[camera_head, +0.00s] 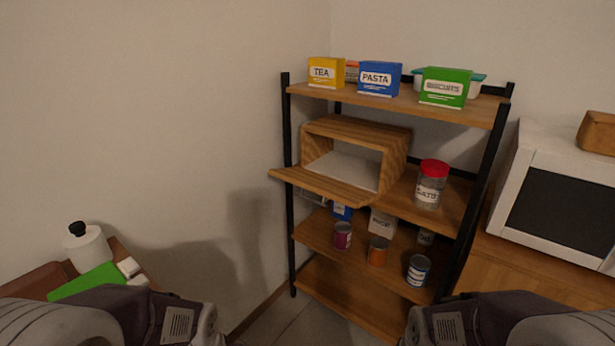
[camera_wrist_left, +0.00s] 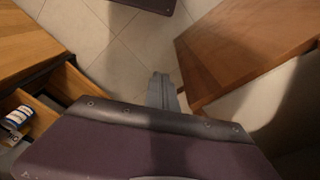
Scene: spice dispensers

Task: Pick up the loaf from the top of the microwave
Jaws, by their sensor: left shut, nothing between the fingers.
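The brown loaf (camera_head: 597,132) sits on top of the white microwave (camera_head: 525,145) at the right edge of the head view, and part of it is cut off by the frame. The microwave has a dark front window and stands on a wooden surface. My left gripper (camera_wrist_left: 162,88) shows in the left wrist view as grey fingers held together, with nothing between them, above the tiled floor. It is well away from the loaf. In the head view only my arm links show at the bottom. My right gripper is out of view.
A black-framed shelf (camera_head: 440,108) with boxes, cans, a red-lidded jar (camera_head: 431,184) and an open wooden bread box (camera_head: 355,130) stands left of the microwave. A low surface at the left holds a white bottle (camera_head: 87,247) and a green item (camera_head: 88,282).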

